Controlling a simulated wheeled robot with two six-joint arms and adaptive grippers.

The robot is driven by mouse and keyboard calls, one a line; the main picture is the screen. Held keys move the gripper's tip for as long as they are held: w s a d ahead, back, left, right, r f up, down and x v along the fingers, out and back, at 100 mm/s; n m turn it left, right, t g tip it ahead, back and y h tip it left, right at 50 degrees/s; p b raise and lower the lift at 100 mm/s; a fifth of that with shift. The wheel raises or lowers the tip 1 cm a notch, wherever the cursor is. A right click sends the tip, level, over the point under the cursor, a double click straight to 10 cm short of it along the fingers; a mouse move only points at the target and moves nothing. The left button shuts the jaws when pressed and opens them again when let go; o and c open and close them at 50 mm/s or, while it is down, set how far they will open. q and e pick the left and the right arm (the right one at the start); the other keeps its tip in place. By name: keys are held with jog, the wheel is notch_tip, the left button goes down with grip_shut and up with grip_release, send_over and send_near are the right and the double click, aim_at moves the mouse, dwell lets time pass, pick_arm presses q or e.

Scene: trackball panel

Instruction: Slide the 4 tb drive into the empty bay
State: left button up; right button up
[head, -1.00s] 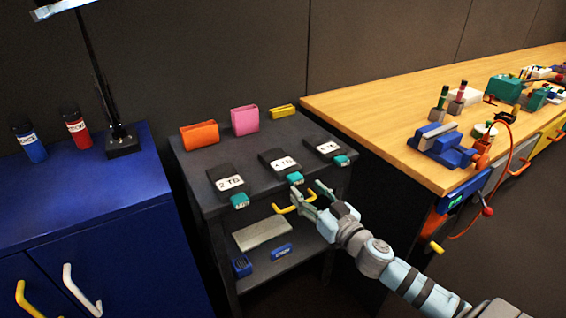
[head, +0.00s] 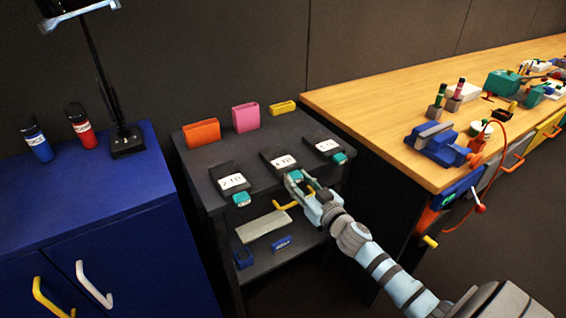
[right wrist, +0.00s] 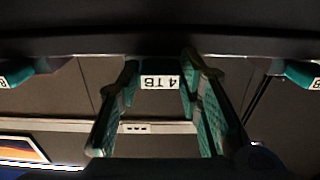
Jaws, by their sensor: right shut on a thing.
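The 4 TB drive (head: 282,161) is dark with a white label and a teal front end, lying on top of the dark table in the middle of a row. My right gripper (head: 300,181) is shut on its teal end in the head view. In the right wrist view, a 4 TB label (right wrist: 160,82) shows between the two teal fingers of my right gripper (right wrist: 161,95). The 2 TB drive (head: 232,181) lies to the left and a third labelled drive (head: 327,146) to the right. I cannot make out an empty bay. My left gripper is not in view.
Orange (head: 202,132), pink (head: 246,117) and yellow (head: 283,107) holders stand at the back of the dark table (head: 200,165). A blue cabinet (head: 60,210) stands left, a wooden bench (head: 385,105) right. A yellow handle (head: 287,206) is just below the gripper.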

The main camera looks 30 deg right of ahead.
notch_tip(320, 180, up, 3)
jog(key=p, duration=0.3)
jog(key=shift+r, duration=0.1)
dwell(0.6)
